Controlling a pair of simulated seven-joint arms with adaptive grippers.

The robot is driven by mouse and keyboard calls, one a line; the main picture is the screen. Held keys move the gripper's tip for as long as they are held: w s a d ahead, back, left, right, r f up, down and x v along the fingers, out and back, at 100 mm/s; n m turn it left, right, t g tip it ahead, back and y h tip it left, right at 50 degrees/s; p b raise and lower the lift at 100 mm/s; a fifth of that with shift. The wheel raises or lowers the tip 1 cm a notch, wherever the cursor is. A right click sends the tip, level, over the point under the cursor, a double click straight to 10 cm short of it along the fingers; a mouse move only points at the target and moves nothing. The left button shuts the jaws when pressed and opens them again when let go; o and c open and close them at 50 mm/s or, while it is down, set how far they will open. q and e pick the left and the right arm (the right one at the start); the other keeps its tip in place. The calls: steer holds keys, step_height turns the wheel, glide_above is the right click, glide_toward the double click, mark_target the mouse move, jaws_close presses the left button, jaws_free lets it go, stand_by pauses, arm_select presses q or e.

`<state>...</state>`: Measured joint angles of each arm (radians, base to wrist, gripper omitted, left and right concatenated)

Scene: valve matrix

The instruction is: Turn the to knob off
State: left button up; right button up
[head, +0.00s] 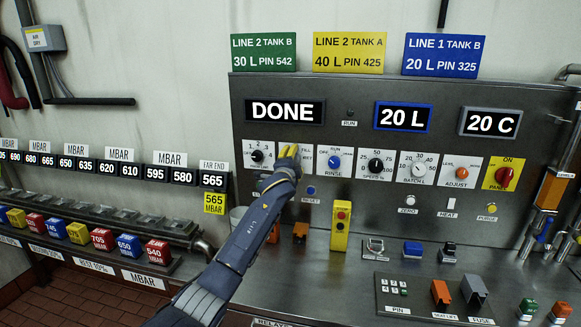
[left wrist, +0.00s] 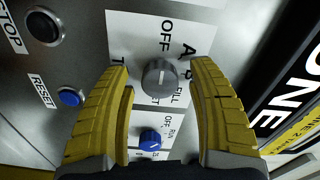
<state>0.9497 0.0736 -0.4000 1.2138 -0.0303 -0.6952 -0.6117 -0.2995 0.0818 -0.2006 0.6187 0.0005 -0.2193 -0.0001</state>
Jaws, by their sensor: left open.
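My left gripper (head: 288,152) is open in front of the control panel and hides most of a dial plate in the head view. In the left wrist view a round grey knob (left wrist: 160,79) sits between the open fingers (left wrist: 161,75), with a gap on both sides. Its white plate (left wrist: 185,35) shows OFF, A, B, FILL and a partly hidden T word. I cannot tell clearly which mark the knob points to. My right gripper is not in view.
The blue RINSE knob (head: 334,162) is right of my gripper, and a black numbered knob (head: 257,156) is left. A blue RESET button (left wrist: 69,97) and a dark STOP button (left wrist: 43,26) are close by. A yellow button box (head: 340,226) stands below.

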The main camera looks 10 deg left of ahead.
arm_select(q)
steer(key=s, duration=1.1)
steer(key=shift+s+a, duration=0.3)
steer(key=shift+a, duration=0.1)
